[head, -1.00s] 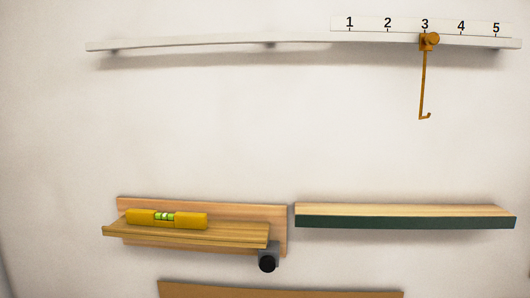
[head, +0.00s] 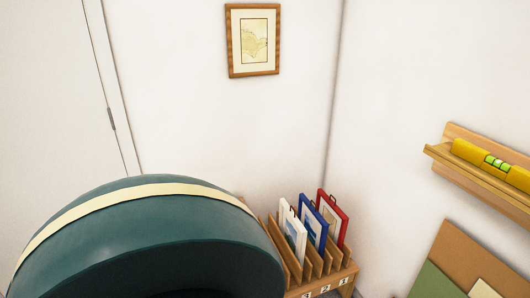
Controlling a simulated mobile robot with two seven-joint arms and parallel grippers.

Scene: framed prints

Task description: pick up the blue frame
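The blue frame (head: 314,220) stands upright in a slot of a wooden rack (head: 350,270) at the lower middle of the head view. It sits between a white frame (head: 292,232) on its left and a red frame (head: 340,214) on its right. A white-and-blue print shows inside it. Its lower part is hidden by the rack's dividers. Neither of my grippers shows in the head view.
A large dark green rounded shape with a cream band (head: 150,240) fills the lower left and covers part of the rack. A wooden ledge with a yellow level (head: 490,162) is at right. A brown-framed print (head: 252,40) hangs on the back wall.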

